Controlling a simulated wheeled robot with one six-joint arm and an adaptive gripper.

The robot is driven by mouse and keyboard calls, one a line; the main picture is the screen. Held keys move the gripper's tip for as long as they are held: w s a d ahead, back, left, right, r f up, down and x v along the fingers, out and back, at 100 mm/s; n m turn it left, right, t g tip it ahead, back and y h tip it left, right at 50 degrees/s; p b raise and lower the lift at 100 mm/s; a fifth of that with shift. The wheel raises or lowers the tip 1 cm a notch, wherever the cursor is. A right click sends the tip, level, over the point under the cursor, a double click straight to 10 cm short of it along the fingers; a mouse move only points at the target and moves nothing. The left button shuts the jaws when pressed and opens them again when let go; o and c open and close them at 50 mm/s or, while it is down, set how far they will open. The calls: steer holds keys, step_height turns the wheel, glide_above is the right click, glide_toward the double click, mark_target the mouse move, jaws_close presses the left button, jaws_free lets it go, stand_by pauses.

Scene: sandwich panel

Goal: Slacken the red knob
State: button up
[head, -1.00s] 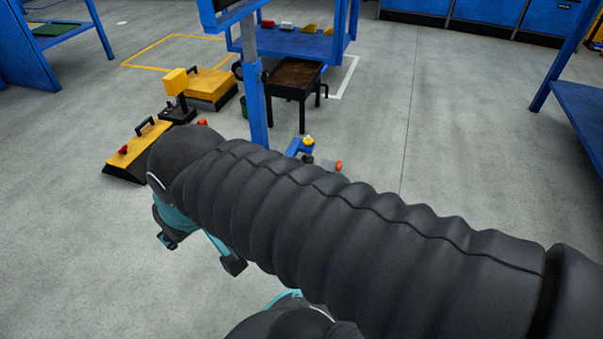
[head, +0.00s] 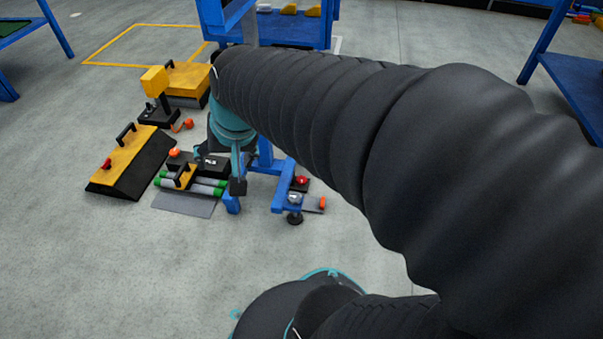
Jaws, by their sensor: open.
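Two red knobs show in the head view. One red knob (head: 301,180) sits low at the foot of a blue stand, on a small dark block. Another red knob (head: 106,163) is on the sloping yellow-and-black block (head: 127,165) at the left. I cannot tell which one the task names. My gripper (head: 219,170), teal with black fingers, is open and points down. In the picture it lies between the two knobs and appears apart from both. Its far finger is hard to make out against the dark things behind it.
The blue stand's foot (head: 284,192) has an orange knob (head: 322,203) nearby. Open grey floor lies at front left. A blue table (head: 572,85) is at right.

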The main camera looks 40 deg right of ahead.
steer(key=w+d+f+m+p, duration=0.1)
steer(key=w+d+f+m, duration=0.25)
steer(key=w, duration=0.25)
steer(key=w+d+f+m, duration=0.2)
steer(key=w+d+m, duration=0.2)
steer(key=w+m, duration=0.15)
steer(key=m+p, duration=0.3)
steer(key=m, duration=1.7)
glide_above(302, 179)
steer(key=s, duration=0.6)
step_height(302, 179, down, 34)
steer(key=shift+g, duration=0.4)
steer(key=x, duration=0.4)
steer(key=b+x, duration=0.1)
steer(key=x, duration=0.4)
steer(key=d+b+x, duration=0.1)
steer(key=x, duration=0.3)
steer(key=shift+w+f, duration=0.1)
steer(key=shift+w, duration=0.15)
steer(key=shift+c, duration=0.2)
steer(key=c, duration=1.1)
